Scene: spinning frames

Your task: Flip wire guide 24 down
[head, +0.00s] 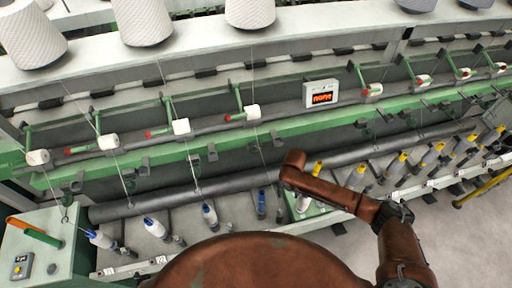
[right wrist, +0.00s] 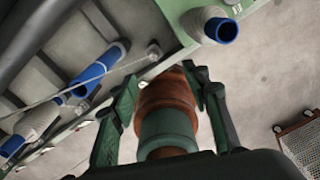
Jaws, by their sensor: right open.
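Small dark wire guides line the green rail, including one at the left (head: 145,165), one nearer the middle (head: 212,152) and one close to my right arm (head: 275,137). No number is readable, so I cannot tell which is 24 or whether it is flipped up or down. My left gripper is out of view.
Blue-tubed bobbins (head: 209,214) stand below the rail at left, yellow-topped ones (head: 398,163) at right. White rollers (head: 181,127) and thread cones (head: 142,20) sit above. A blue-tubed bobbin (right wrist: 221,28) is near my right gripper.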

